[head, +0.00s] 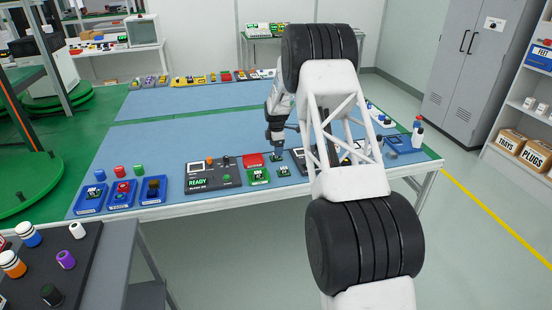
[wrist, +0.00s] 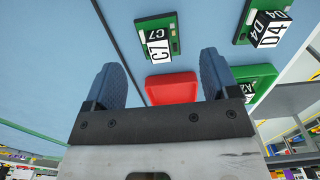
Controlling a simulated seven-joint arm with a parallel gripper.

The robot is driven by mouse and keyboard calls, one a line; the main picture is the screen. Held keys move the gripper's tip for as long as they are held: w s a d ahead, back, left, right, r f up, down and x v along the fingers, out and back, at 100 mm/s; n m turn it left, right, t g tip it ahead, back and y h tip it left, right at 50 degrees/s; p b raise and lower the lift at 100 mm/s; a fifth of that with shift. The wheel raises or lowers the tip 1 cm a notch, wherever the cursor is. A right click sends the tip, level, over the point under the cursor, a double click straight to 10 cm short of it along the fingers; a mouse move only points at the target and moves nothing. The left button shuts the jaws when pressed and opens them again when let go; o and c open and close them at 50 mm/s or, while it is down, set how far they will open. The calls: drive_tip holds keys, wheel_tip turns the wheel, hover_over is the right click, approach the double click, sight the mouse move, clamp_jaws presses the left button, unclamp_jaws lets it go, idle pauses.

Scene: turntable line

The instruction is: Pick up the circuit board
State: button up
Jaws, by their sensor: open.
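Several green circuit boards with black-and-white labels lie on the blue bench mat. In the wrist view, one marked C7 (wrist: 157,38) lies beyond my fingertips, one marked D4 (wrist: 262,24) lies to its right, and another (wrist: 254,78) is partly hidden by the right finger. The head view shows a larger green board (head: 258,176) and a small one (head: 284,171). Which board the task means, I cannot tell. My gripper (head: 276,151) is low over the mat near these boards; its blue fingers (wrist: 161,78) are apart with nothing held between them.
A red block (wrist: 172,88) shows between and beyond my fingers; a red piece (head: 253,160) is also in the head view. A dark READY panel (head: 212,175) and blue trays (head: 121,194) stand left. My arm hides part of the bench. The mat's back strip (head: 190,98) has free room.

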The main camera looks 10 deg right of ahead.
drive_tip(key=shift+f, duration=2.25)
drive_tip(key=c, duration=1)
drive_tip(key=shift+r, duration=0.15)
drive_tip(key=shift+r, duration=1.35)
drive_tip(key=shift+s+r, duration=0.1)
drive_tip(key=shift+r, duration=0.3)
drive_tip(key=s, duration=0.5)
drive_tip(key=s+a+r, duration=0.1)
drive_tip(key=s, duration=0.9)
drive_tip(key=shift+s+a+r, duration=0.15)
drive_tip(key=shift+s+a, duration=0.1)
drive_tip(key=shift+s, duration=0.1)
